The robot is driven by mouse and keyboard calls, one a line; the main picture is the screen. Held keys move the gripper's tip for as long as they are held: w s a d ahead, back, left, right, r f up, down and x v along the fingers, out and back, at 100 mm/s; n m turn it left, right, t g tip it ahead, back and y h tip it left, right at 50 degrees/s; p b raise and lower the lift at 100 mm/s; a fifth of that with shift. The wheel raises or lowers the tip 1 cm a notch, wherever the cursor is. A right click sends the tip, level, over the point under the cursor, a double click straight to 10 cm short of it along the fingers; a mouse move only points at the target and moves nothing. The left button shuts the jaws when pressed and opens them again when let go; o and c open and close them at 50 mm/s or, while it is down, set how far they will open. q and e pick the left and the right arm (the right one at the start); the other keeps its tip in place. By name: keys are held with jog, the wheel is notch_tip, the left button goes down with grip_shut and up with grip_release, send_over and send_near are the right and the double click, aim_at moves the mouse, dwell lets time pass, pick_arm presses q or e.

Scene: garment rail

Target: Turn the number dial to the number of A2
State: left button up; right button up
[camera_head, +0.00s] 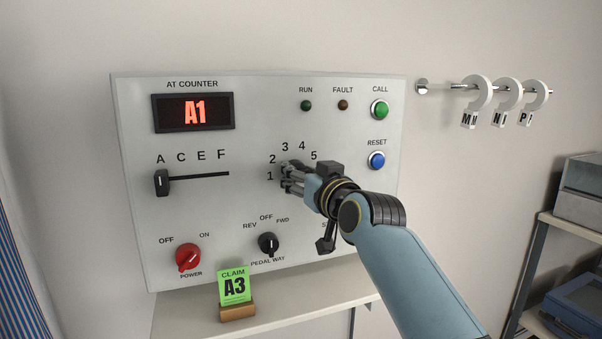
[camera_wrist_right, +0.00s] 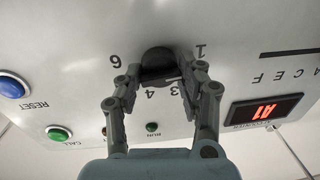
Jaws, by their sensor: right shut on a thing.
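The number dial (camera_wrist_right: 158,61) is a dark round knob on the grey control panel, seen in the right wrist view. My right gripper (camera_wrist_right: 161,78) is shut on it, one finger on each side. In the head view my right gripper (camera_head: 291,179) covers the dial, beside the printed numbers 1 to 5. The dial's pointer cannot be made out. The red display (camera_head: 195,113) reads A1; it also shows in the right wrist view (camera_wrist_right: 265,111). The black letter slider (camera_head: 162,182) stands under A. My left gripper is not in view.
A green claim card (camera_head: 234,286) reading A3 stands in a wooden holder below the panel (camera_head: 140,235). The red power knob (camera_head: 187,257), pedal-way knob (camera_head: 268,244), green call button (camera_head: 380,109) and blue reset button (camera_head: 377,160) surround the dial. Tagged hooks (camera_head: 508,94) hang on a rail at right.

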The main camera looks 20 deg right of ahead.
jog(key=shift+m+t+p, duration=0.3)
jog(key=shift+m+p, duration=1.45)
jog(key=shift+m, duration=2.05)
jog(key=o, duration=1.1)
jog(key=shift+d, duration=0.1)
jog(key=shift+o, duration=0.2)
